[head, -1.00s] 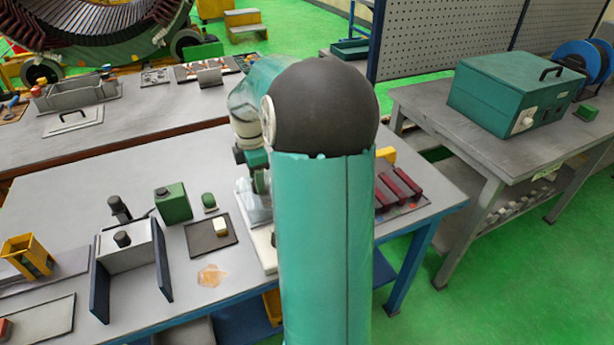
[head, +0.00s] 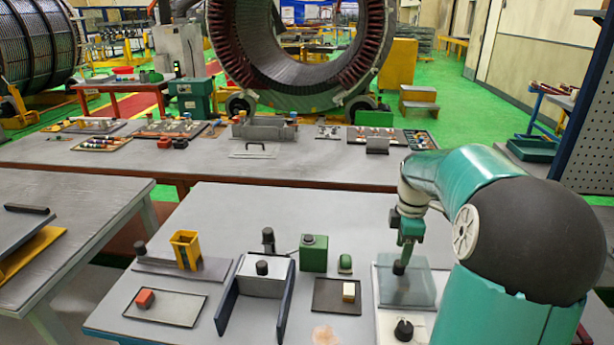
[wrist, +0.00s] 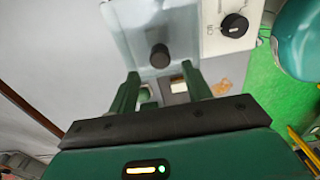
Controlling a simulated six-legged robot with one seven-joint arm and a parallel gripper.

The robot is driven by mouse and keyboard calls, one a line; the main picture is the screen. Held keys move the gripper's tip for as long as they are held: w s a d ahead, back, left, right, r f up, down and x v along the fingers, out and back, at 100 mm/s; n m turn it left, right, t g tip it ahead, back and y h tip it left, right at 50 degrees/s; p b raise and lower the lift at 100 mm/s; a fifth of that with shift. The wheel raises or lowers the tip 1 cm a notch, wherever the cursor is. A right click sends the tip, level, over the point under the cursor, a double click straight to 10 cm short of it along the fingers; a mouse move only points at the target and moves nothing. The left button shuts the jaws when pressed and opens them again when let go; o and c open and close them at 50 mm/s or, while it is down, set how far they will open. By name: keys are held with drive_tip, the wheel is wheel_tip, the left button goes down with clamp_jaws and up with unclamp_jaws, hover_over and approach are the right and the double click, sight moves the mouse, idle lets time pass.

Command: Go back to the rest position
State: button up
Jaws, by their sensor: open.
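My gripper (head: 405,250) is at the right of the front table, above a clear cover (head: 418,287) with a black knob (head: 399,267). In the wrist view my gripper (wrist: 162,75) has its two green fingers apart with nothing held between them. The knob (wrist: 159,56) shows just past the fingertips, on the clear cover (wrist: 135,25). The cover rests on a white unit (head: 390,327) with a black dial, which also shows in the wrist view (wrist: 220,42). The exact gap between fingertips and knob is hard to tell.
Left of the cover stand a dark tray (head: 330,303) with a pale block, a green box (head: 314,254), a white fixture (head: 265,285) with blue side plates, and a yellow holder (head: 186,249). A rear bench (head: 320,170) carries trays. The large stator ring stands behind.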

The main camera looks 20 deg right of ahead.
drive_tip(key=s+a+r+m+t+h, duration=0.1)
drive_tip(key=s+a+r+m, duration=0.2)
drive_tip(key=a, duration=0.6)
drive_tip(key=a+r+m+t+h, duration=0.15)
drive_tip(key=a+r, duration=0.25)
drive_tip(key=a, duration=0.6)
drive_tip(key=s+a+m+t+y, duration=0.2)
drive_tip(key=s+a+m+t, duration=0.1)
drive_tip(key=s+a+m, duration=0.4)
drive_tip(key=s+a, duration=0.3)
drive_tip(key=a, duration=0.2)
drive_tip(key=shift+s+r, duration=0.25)
drive_tip(key=shift+s, duration=0.1)
drive_tip(key=shift+a+y, duration=0.1)
drive_tip(key=shift+y, duration=0.15)
